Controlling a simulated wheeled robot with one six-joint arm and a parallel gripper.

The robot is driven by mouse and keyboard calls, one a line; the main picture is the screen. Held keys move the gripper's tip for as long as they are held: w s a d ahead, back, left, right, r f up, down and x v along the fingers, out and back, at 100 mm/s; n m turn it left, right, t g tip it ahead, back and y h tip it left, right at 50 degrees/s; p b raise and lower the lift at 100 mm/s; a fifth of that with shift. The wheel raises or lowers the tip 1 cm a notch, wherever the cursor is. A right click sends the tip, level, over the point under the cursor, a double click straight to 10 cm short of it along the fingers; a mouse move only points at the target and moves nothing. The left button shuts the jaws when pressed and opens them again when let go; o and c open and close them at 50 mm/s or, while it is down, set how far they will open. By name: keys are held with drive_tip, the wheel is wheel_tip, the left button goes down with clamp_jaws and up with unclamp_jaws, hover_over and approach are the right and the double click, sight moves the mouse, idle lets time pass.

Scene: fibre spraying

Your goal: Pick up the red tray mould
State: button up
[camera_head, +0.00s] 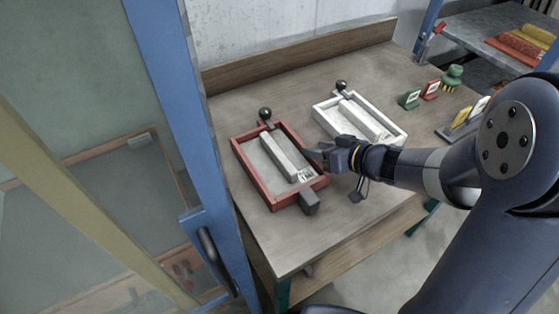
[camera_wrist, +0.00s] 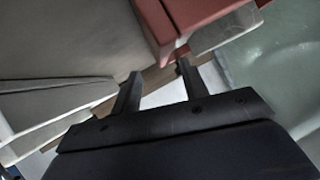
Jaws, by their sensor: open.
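The red tray mould (camera_head: 251,174) lies on the workbench in the head view, with a pale bar inside, a black knob at its far end and a grey block handle (camera_head: 309,203) at its near end. My gripper (camera_head: 314,156) is over the tray's right side, its fingers pointing left; I cannot tell its height above the rim. In the wrist view my gripper (camera_wrist: 158,76) is open, with nothing between its fingers. A corner of the red tray (camera_wrist: 184,18) shows beyond the fingertips, with the grey handle (camera_wrist: 226,30) beside it.
A similar white tray mould (camera_head: 399,139) lies to the right on the workbench (camera_head: 235,107). Small green, red and yellow card holders stand farther right. A blue post (camera_head: 179,115) and a door with a handle stand left of the bench. Bare bench lies in front of the red tray.

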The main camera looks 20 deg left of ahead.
sight(304, 145)
drive_tip(key=shift+p+x, duration=0.6)
drive_tip(key=shift+x, duration=1.6)
drive_tip(key=shift+r, duration=0.25)
drive_tip(key=shift+c, duration=0.2)
clamp_jaws()
drive_tip(key=shift+r, duration=0.1)
